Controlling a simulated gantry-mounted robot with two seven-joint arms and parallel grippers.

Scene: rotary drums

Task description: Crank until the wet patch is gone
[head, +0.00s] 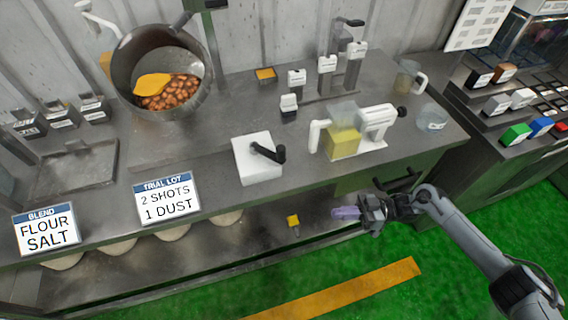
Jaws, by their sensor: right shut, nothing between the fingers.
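A grey metal drum (122,68), tilted with its mouth toward me, stands at the upper left in the head view. Several brown nut-like pieces (172,95) lie in it, with a flat orange-yellow patch (152,84) on their left side. A white box (254,168) with a black crank handle (268,152) sits near the counter's front edge. My right gripper (346,213) is shut and empty, in front of the counter and to the right of and below the crank, apart from it. My left gripper is not in view.
A white machine (374,124) with a yellowish clear block stands right of the crank box. Dispensers (327,72), a glass jug (406,78) and a clear jar (432,118) stand behind and beside it. Signs (167,199) line the front edge. A black button console (500,105) is at right.

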